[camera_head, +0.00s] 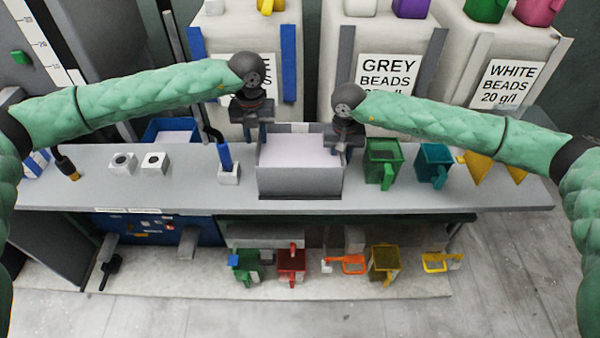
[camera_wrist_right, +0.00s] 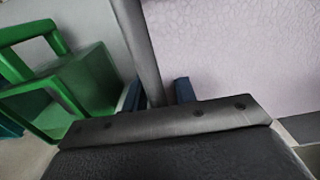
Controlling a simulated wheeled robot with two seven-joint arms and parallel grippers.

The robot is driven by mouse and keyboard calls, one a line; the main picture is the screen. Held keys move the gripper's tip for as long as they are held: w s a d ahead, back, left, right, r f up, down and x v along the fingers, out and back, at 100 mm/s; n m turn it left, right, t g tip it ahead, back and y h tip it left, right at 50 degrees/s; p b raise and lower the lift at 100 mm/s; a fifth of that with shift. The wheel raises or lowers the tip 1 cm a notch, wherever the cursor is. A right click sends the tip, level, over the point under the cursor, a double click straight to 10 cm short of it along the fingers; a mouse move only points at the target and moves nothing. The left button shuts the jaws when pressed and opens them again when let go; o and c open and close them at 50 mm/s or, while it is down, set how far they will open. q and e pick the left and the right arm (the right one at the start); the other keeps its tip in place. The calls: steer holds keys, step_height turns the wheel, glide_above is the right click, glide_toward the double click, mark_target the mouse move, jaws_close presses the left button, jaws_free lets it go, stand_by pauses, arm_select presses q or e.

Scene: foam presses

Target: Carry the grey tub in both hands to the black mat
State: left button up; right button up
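The grey tub (camera_head: 299,183) stands upright on the grey counter and holds a pale lilac-white filling. My left gripper (camera_head: 262,140) points down at the tub's left wall. Its fingertips are too small to tell whether they are closed. My right gripper (camera_head: 338,152) points down at the tub's right wall. In the right wrist view the fingers of my right gripper (camera_wrist_right: 158,93) are apart, one on each side of the tub's wall (camera_wrist_right: 136,45), with narrow gaps showing. I cannot make out a black mat in either view.
A green jug (camera_head: 383,162) and a teal jug (camera_head: 434,164) stand right of the tub on the counter (camera_head: 120,190). A white block with a blue handle (camera_head: 228,165) stands close on the left. Bead silos (camera_head: 385,40) rise behind. Coloured scoops and jugs sit on the lower shelf.

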arm_select(q)
step_height(320, 180, up, 5)
steer(key=shift+f, duration=0.1)
steer(key=shift+r, duration=0.3)
arm_select(e)
steer(key=shift+r, duration=0.2)
step_height(320, 180, up, 12)
steer(key=shift+f, duration=0.2)
stand_by(0.3)
